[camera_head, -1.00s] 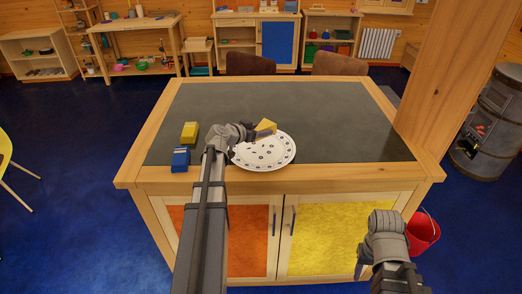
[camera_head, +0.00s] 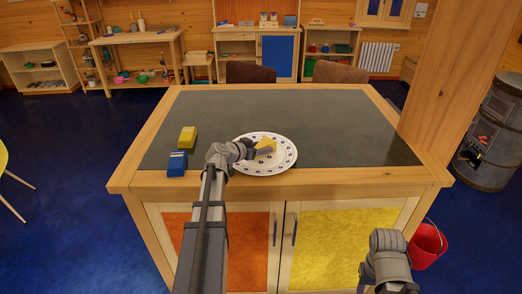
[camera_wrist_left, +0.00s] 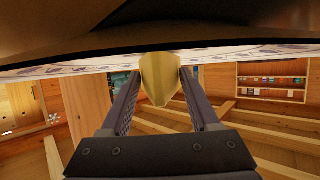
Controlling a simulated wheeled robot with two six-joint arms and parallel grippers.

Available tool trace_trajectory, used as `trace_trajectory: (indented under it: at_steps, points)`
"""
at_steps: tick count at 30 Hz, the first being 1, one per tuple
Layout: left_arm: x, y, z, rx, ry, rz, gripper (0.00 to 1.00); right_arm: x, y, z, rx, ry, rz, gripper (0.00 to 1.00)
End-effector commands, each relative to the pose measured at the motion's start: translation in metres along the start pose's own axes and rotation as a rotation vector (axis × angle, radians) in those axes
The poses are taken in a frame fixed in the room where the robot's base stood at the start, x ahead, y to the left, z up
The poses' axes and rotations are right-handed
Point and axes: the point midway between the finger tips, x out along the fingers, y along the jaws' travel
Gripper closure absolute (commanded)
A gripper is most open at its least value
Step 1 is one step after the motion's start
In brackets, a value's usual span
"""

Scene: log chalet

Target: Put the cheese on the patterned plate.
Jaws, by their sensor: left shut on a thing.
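The yellow cheese wedge (camera_head: 266,144) is over the patterned plate (camera_head: 285,160), a white round plate with dark marks, near the front edge of the counter. My left gripper (camera_head: 262,151) is shut on the cheese. In the left wrist view the cheese (camera_wrist_left: 160,78) sits between the two fingers, close to the plate (camera_wrist_left: 85,65); whether it touches the plate I cannot tell. Part of the plate is hidden behind my left wrist. My right gripper (camera_head: 365,282) hangs low in front of the yellow cupboard door; its fingers do not show clearly.
A yellow block (camera_head: 187,136) and a blue block (camera_head: 177,164) lie on the dark counter (camera_head: 330,115) left of the plate. The counter behind and to the right is clear. A wooden post (camera_head: 455,80) rises at the right. A red bucket (camera_head: 427,246) stands on the floor.

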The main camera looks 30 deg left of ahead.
Motion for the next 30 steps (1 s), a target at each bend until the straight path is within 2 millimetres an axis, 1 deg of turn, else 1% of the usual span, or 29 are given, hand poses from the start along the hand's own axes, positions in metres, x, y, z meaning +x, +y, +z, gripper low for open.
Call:
trace_trajectory:
  at_steps: [4,5,13,20,23,26,30]
  points:
    - [0.002,0.000,0.004,0.000,0.000,0.000,1.00,0.004,0.000,0.000,0.000,0.000,0.000,0.50]
    - [0.001,0.000,0.003,0.000,0.000,0.000,0.37,0.004,0.000,0.000,0.000,0.000,0.000,0.50]
    - [0.001,0.000,0.002,0.000,0.000,0.000,0.07,0.003,0.000,0.000,0.000,0.000,0.000,0.50]
    - [0.001,0.000,0.002,0.000,0.000,0.000,0.06,0.002,0.000,0.000,0.000,0.000,0.000,0.50]
    - [-0.001,0.000,-0.002,0.000,0.000,0.000,0.06,-0.003,0.000,0.000,0.000,0.000,0.000,0.50]
    - [-0.016,0.001,-0.002,0.000,-0.001,-0.001,0.06,-0.008,0.001,0.001,0.000,0.000,0.000,0.50]
    - [-0.046,0.002,-0.003,-0.002,0.000,-0.003,0.06,-0.020,0.002,0.001,0.000,0.000,0.000,0.50]
